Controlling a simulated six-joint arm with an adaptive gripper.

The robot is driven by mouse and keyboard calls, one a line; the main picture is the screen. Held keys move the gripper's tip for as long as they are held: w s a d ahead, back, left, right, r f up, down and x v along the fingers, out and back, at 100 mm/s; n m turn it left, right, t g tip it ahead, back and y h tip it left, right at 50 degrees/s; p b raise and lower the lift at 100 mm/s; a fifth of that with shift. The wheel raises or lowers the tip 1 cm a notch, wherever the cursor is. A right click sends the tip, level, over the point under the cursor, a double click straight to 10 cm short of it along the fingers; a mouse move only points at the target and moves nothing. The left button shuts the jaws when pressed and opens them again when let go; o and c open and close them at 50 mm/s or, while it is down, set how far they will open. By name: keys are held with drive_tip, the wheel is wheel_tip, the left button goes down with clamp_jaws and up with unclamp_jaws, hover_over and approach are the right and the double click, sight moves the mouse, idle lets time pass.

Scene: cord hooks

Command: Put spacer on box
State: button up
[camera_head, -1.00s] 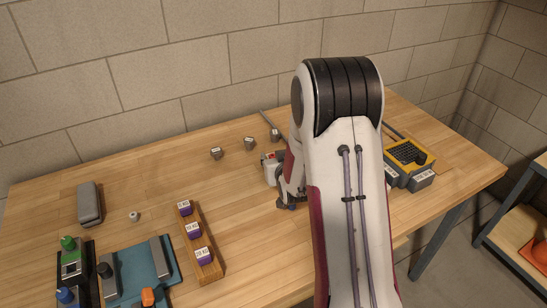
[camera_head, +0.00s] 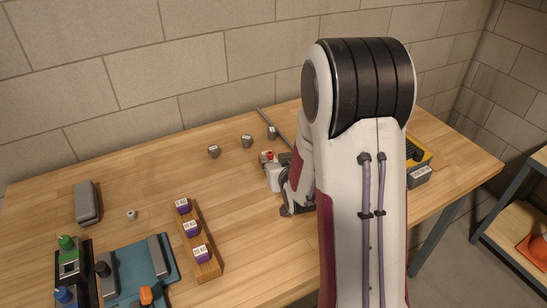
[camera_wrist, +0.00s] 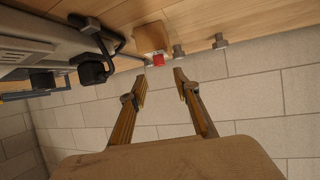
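My gripper shows in the wrist view (camera_wrist: 160,82) with two fingers apart and nothing visible between them. In the head view my arm mostly hides it. I cannot tell surely which thing is the spacer. A small pale piece (camera_head: 131,215) stands alone on the left of the table, and a longer grey block (camera_head: 87,202) lies further left. A grey box with a yellow-rimmed dark top and labels (camera_head: 420,176) is at the right, partly hidden behind my arm. A small pale unit with a red top (camera_head: 267,157) is just left of my wrist; a red part (camera_wrist: 158,60) shows beyond the fingertips.
A wooden rack (camera_head: 205,264) holds purple labelled weights. A blue tray (camera_head: 168,283) and a green-knobbed device (camera_head: 68,256) are at front left. The table centre is bare.

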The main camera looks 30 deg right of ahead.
drive_tip(key=shift+v, duration=2.45)
drive_tip(key=shift+a, duration=0.1)
drive_tip(key=s+a+r+n+g+y, duration=0.1)
drive_tip(key=s+a+r+n+g, duration=0.15)
drive_tip(key=s+a+r, duration=0.7)
drive_tip(key=s+a+r+g+y, duration=0.1)
drive_tip(key=s+a+g, duration=0.1)
drive_tip(key=s, duration=0.7)
drive_tip(key=s+a+r+g+y, duration=0.1)
drive_tip(key=s+a, duration=0.3)
drive_tip(key=s, duration=0.6)
drive_tip(key=shift+s+r+g, duration=0.2)
drive_tip(key=shift+r+g, duration=0.3)
drive_tip(key=shift+g, duration=0.15)
